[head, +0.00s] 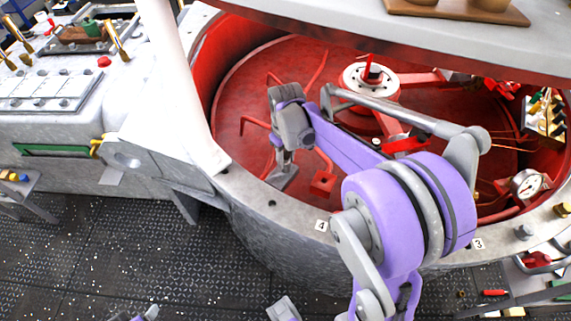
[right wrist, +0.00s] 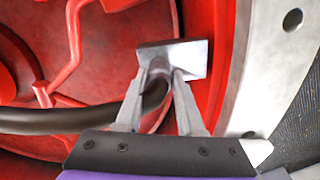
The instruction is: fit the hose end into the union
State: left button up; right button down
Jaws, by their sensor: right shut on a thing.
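A dark hose (right wrist: 45,121) runs in from the left in the right wrist view and bends up between the fingers of my right gripper (right wrist: 160,82). The gripper is shut on the hose close to a grey metal block (right wrist: 185,54), which looks like the union. The hose's tip is hidden by the fingers, and I cannot tell whether it is inside the block. In the head view my right gripper (head: 284,163) points down inside the red drum, with the grey block (head: 283,180) below it.
The red drum (head: 237,90) has a pale rim (head: 262,198) close to the gripper. Red pipes (head: 250,121) and a red hub with a white disc (head: 370,78) lie inside. A gauge (head: 527,184) stands at the right. The dark floor at the lower left is mostly clear.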

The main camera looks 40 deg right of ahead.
jog(key=shift+r, duration=0.15)
jog(key=shift+r+p, duration=1.55)
jog(key=shift+r, duration=0.7)
